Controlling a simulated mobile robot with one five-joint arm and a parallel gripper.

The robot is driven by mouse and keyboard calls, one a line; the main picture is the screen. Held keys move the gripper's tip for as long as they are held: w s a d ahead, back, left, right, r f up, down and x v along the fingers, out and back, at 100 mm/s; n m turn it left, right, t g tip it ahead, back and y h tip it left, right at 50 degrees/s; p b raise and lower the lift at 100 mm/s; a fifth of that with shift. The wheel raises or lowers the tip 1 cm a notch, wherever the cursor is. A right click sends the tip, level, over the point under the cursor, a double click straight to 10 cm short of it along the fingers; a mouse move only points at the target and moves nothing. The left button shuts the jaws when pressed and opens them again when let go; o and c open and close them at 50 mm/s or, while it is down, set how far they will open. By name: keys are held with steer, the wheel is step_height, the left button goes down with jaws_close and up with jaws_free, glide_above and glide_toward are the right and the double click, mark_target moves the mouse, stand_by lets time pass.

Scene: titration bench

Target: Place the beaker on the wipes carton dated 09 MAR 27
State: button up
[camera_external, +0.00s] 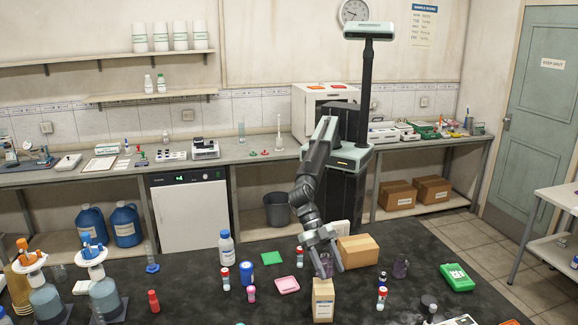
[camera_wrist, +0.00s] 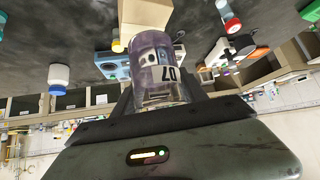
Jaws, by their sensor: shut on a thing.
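My gripper (camera_external: 328,266) is shut on a clear, purplish beaker (camera_external: 322,263) above the dark bench. In the wrist view the beaker (camera_wrist: 156,66) stands out between the jaws, with a dark number on a pale patch. A small tan carton (camera_external: 323,302) with a white label stands just in front of my gripper. A larger brown carton (camera_external: 357,251) lies just behind it to the right. I cannot read a date on any carton.
Red-capped bottles (camera_external: 382,298), a pink tray (camera_external: 287,285) and a blue-capped bottle (camera_external: 226,248) stand around. Bench room shows between the small carton and the pink tray.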

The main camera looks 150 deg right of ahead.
steer(key=shift+w+a, duration=0.2)
steer(key=shift+w, duration=0.2)
steer(key=shift+w+a+f, duration=0.15)
steer(key=shift+w+f, duration=0.05)
steer(key=shift+w, duration=0.1)
step_height(320, 180, down, 4)
steer(key=b, duration=0.4)
steer(key=shift+s+r, duration=0.1)
steer(key=shift+r, duration=0.35)
steer(key=shift+f, duration=0.15)
steer(key=o, duration=1.5)
